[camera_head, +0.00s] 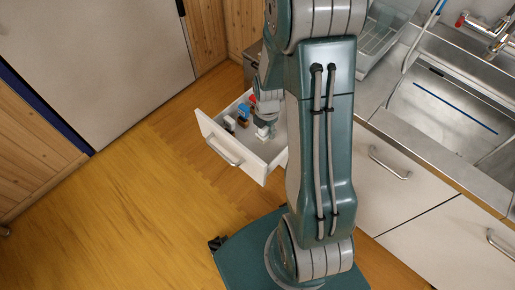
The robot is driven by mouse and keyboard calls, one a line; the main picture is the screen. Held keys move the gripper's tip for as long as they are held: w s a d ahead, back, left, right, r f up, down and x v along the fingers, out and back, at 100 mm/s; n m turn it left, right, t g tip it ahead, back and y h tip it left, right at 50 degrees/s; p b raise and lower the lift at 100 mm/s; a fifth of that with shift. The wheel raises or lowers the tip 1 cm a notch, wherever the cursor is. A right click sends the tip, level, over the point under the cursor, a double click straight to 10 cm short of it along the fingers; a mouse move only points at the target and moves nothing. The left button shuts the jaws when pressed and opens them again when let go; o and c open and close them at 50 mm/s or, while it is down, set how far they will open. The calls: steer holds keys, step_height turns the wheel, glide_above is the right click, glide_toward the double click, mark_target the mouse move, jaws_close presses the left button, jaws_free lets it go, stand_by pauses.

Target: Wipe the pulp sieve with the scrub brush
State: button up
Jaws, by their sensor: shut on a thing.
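My gripper (265,119) is down inside the open drawer (223,147), partly hidden by my own arm. It is shut on a small pale thing (263,132) at its tips. The thing is too small in view to tell whether it is the scrub brush. I cannot make out the pulp sieve.
A steel counter with a sink (445,115) and a tap (492,35) is at the right. A pale rack (385,32) stands on the counter. The wooden floor (120,210) left of the drawer is clear. My arm hides the drawer's right part.

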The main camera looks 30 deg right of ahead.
steer(key=shift+s+d+f, duration=0.1)
steer(key=shift+d, duration=0.5)
steer(key=shift+f, duration=0.3)
glide_above(267, 150)
steer(key=f, duration=0.5)
steer(key=shift+a, duration=0.2)
steer(key=f, duration=0.4)
steer(key=shift+d, duration=0.3)
steer(key=shift+a, duration=0.15)
steer(key=shift+f, duration=0.1)
steer(key=o, duration=1)
